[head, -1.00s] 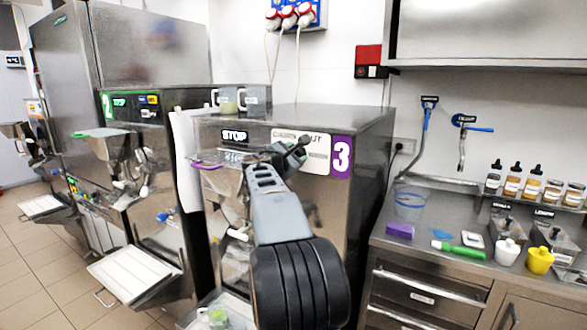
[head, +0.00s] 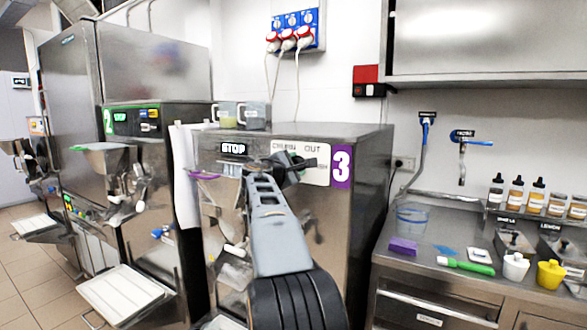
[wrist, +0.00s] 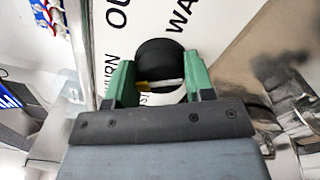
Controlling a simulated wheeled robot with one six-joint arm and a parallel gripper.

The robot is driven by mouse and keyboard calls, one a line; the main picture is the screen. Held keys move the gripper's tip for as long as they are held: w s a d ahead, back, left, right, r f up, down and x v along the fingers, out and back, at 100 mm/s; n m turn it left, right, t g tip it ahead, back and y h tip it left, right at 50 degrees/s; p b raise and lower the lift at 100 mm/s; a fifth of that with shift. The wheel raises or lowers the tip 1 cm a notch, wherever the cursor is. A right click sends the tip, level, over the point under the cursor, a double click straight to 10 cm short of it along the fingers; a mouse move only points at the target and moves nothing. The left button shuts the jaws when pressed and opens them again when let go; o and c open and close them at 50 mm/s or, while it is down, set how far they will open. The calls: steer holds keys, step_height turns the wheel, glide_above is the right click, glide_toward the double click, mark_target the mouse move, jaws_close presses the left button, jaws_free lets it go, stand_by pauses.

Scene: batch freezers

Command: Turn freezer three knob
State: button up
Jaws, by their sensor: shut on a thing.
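Freezer three (head: 368,215) is a steel cabinet with a purple "3" label (head: 342,166) and a white dial plate (head: 316,151) on its front. Its black round knob (wrist: 158,55) shows in the wrist view, in front of the white plate with printed words. My gripper (wrist: 158,82) has its green fingers on either side of the knob and is shut on it. In the head view my gripper (head: 292,163) is at the plate, just left of the "3", and hides the knob there. A small yellowish mark (wrist: 150,85) shows low on the knob.
Freezer two (head: 160,140) stands at the left with a white tray (head: 122,292) jutting out. Two pitchers (head: 238,115) stand on top of freezer three. A steel counter (head: 425,262) at the right holds bottles, a purple sponge (head: 403,246) and a green-handled tool (head: 466,266).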

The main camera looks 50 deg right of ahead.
steer(key=shift+r, duration=0.1)
steer(key=o, duration=0.9)
steer(key=b+v, duration=0.2)
steer(key=v, duration=1.1)
steer(key=shift+a+b, duration=0.4)
steer(key=shift+s, duration=0.1)
